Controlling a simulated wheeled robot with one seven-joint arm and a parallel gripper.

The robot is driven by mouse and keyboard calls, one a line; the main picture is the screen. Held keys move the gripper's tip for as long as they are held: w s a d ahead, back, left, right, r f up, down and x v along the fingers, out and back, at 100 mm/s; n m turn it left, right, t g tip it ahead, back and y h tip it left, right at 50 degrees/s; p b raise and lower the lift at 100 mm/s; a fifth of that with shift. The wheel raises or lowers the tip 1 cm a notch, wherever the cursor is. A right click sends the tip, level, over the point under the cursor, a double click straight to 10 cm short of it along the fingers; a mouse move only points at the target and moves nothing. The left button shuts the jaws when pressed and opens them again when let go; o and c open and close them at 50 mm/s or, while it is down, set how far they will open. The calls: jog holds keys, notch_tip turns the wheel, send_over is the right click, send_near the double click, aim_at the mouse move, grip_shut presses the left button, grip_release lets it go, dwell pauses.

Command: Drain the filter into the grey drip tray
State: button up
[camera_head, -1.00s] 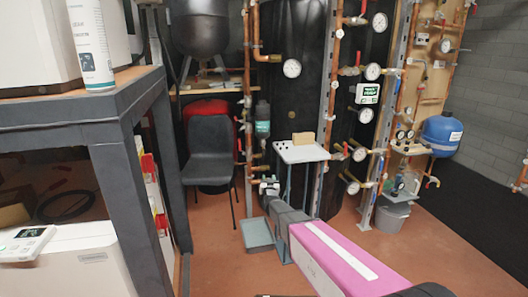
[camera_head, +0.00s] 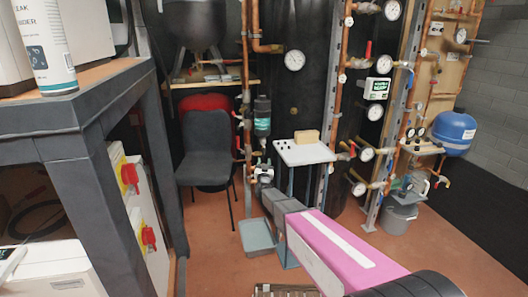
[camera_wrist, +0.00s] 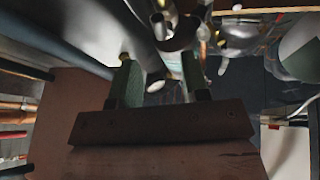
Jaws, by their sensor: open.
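The filter (camera_head: 262,116), a dark canister with a teal band, stands upright on the copper pipework at the back. Small valve fittings (camera_head: 264,174) sit below it. The grey drip tray (camera_head: 257,238) lies on the floor below and in front of the pipe. My arm reaches toward these fittings, its grey end just in front of them. In the wrist view my gripper (camera_wrist: 157,78) is open, its two green fingers apart. A metallic fitting (camera_wrist: 162,25) shows beyond the fingertips, roughly between them. I cannot tell whether they touch it.
A small grey stand (camera_head: 303,153) with a wooden block is right of the filter. A dark chair (camera_head: 206,150) stands to the left. A dark-framed bench (camera_head: 60,115) fills the left side. Gauges and pipes line the back right. Red floor (camera_head: 425,255) is clear at right.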

aim_at(264, 152)
jog(key=x, duration=0.8)
jog(key=shift+w+r, duration=0.2)
jog(key=shift+w, duration=0.15)
grip_shut()
